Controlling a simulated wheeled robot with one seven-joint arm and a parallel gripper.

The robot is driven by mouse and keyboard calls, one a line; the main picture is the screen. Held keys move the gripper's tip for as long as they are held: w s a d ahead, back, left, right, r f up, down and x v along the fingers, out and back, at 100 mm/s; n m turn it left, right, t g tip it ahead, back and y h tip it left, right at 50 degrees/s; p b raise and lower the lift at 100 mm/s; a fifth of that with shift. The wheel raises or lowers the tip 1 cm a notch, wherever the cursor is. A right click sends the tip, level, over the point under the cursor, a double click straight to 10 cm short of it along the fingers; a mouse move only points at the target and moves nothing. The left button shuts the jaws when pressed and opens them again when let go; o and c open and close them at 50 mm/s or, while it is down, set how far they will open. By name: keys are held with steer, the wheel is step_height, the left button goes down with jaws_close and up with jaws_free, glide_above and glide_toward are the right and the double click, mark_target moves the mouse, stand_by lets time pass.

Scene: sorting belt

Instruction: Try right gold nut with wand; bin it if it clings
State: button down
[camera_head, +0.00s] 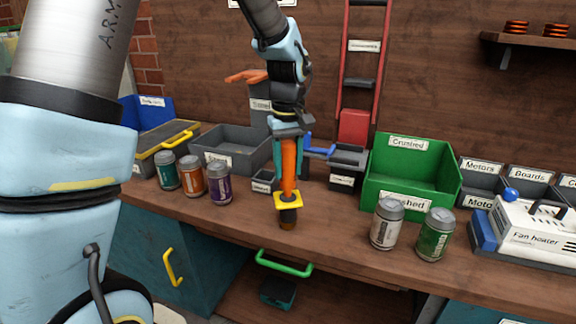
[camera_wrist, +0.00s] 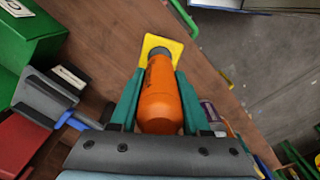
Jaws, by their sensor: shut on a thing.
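My gripper (camera_head: 289,172) is shut on the wand (camera_head: 289,155), which has an orange handle, a yellow square collar and a dark lower end. The wand hangs upright over the bench near its front edge; I cannot tell if its end touches the wood. In the wrist view, my gripper's teal fingers (camera_wrist: 160,85) lie on both sides of the orange wand (camera_wrist: 160,105), and its yellow collar (camera_wrist: 168,44) shows at the far end. No gold nut can be made out; one may be hidden by the wand. The green crate (camera_head: 372,178) stands to the right.
Three cans (camera_head: 193,181) stand to the left, and two more (camera_head: 387,224) to the right near the front edge. Grey bins (camera_head: 226,158) are at the back. A fan heater (camera_head: 532,232) sits far right. Bare bench (camera_head: 335,225) lies right of the wand.

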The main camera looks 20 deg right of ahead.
mark_target(288, 142)
steer(key=shift+r+p, duration=2.9)
steer(key=shift+r, duration=0.7)
